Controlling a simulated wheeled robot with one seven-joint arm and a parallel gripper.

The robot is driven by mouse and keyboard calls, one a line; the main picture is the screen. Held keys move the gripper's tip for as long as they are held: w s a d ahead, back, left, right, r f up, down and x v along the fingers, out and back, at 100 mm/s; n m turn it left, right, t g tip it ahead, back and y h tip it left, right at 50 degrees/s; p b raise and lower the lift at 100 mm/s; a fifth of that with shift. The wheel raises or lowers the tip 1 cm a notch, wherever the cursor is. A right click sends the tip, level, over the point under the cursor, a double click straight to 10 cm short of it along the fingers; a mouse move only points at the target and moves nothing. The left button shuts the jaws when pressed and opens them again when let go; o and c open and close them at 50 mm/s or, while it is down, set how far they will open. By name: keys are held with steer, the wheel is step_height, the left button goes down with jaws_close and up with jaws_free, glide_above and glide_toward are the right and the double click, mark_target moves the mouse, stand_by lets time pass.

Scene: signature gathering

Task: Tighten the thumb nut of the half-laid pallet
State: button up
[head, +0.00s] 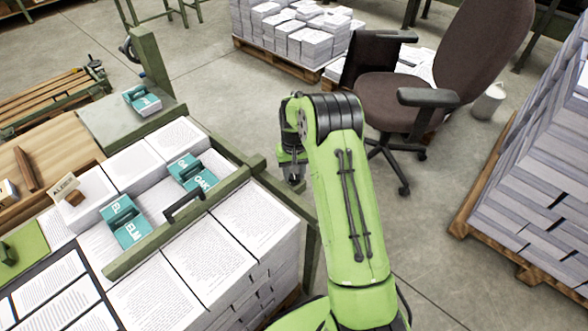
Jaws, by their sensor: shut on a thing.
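My green arm reaches up the middle of the head view. My gripper (292,179) hangs down at its far end, small and partly covered by the wrist. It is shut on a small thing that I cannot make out. It is just right of the green frame (232,183) that runs along the paper stacks. I cannot make out a thumb nut. Stacks of printed sheets (208,253) fill the near left. I cannot tell which pallet is the half-laid one; a mostly bare wooden pallet (45,98) lies at the far left with a dark fitting at its corner.
Teal labelled blocks (128,222) and a black handle (184,206) sit among the paper stacks. An office chair (405,100) stands behind my arm. A loaded pallet (295,65) is at the back, and a tall stack (530,195) at the right.

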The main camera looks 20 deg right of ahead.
mark_target(294, 175)
steer(key=m+p, duration=0.1)
steer(key=m, duration=0.4)
steer(key=shift+m, duration=0.3)
steer(key=m, duration=0.5)
steer(key=shift+m, duration=0.3)
steer(key=o, duration=1.1)
steer(key=shift+c, duration=0.2)
step_height(294, 175, up, 16)
steer(key=p, duration=0.4)
steer(key=shift+p, duration=0.4)
